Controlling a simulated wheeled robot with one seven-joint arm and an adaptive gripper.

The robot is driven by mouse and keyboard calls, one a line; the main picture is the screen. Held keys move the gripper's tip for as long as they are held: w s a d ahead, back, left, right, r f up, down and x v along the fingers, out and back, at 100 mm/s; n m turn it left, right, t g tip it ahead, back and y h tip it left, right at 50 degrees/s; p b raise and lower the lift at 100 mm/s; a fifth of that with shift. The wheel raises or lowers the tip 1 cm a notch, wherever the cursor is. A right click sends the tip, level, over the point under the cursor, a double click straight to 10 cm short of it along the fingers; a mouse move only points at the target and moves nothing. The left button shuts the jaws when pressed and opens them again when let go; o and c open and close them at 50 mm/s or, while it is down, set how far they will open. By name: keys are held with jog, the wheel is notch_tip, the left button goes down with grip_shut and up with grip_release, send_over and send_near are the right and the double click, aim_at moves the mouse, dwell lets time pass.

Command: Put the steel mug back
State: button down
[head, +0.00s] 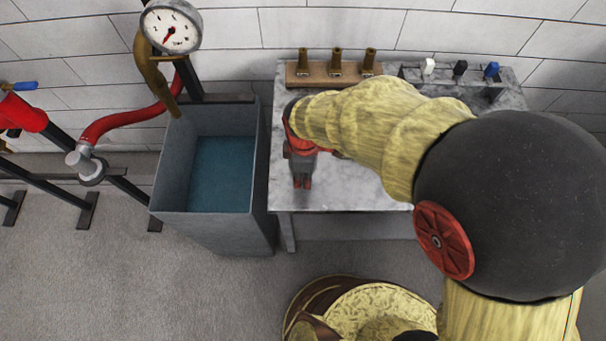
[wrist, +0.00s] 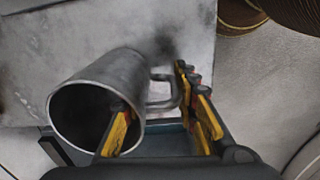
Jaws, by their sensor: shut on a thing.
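The steel mug (wrist: 95,100) is a grey metal cylinder with a loop handle on its right side. In the wrist view it is tilted, its open mouth facing the lower left. My gripper (wrist: 162,125) is shut on the mug at its handle side, with one yellow-padded finger in front of the mug and the other to the right of the handle. The exact contact is partly hidden. In the head view my gripper (head: 302,183) is over the left part of the grey worktable (head: 345,195), pointing toward its front edge.
A wooden block with brass nozzles (head: 333,72) stands at the table's back; a rack with white, black and blue items (head: 460,72) is behind right. An open water tank (head: 212,232) adjoins the table's left. A gauge (head: 171,27) and red pipe (head: 125,122) are farther left.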

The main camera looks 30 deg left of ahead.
jog(key=shift+f, duration=0.1)
jog(key=c, duration=1.4)
grip_release()
notch_tip(320, 180, up, 12)
jog(key=p, duration=0.4)
jog(key=shift+d, duration=0.1)
